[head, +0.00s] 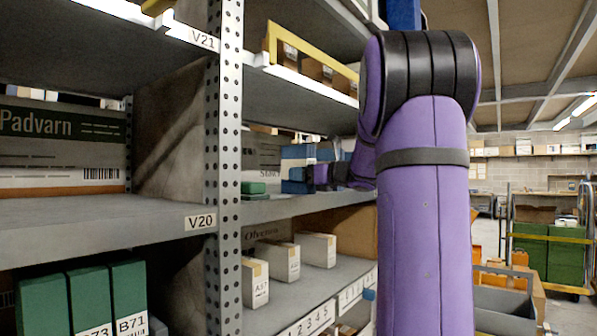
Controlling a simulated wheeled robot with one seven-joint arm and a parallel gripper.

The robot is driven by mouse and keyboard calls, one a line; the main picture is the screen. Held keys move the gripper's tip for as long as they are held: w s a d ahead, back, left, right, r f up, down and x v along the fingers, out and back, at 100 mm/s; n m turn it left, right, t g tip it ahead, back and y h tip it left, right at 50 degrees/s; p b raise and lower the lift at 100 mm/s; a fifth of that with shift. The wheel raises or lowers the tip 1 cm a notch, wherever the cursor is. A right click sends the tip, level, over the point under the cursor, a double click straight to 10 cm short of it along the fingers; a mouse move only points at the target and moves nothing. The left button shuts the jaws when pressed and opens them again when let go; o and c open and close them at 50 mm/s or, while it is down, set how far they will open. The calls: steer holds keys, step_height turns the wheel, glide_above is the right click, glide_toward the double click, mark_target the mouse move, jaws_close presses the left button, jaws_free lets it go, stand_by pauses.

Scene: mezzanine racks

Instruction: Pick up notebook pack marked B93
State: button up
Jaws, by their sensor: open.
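No label reading B93 is legible in the head view. Blue packs (297,160) stand on the middle shelf of the far bay, too small to read. My gripper (314,178) is at that shelf, reaching left, right beside the blue packs. It is open, but its fingers are small and partly lost against the packs, so I cannot tell whether they touch or surround one. My purple arm hides the right part of this bay.
A perforated upright (226,170) divides the bays. Green packs, one marked B71 (130,300), stand at lower left. White boxes (278,262) sit on the shelf below my gripper. A yellow-railed trolley (550,252) stands at right.

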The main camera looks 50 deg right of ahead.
steer(key=shift+c, duration=0.2)
steer(key=c, duration=1.2)
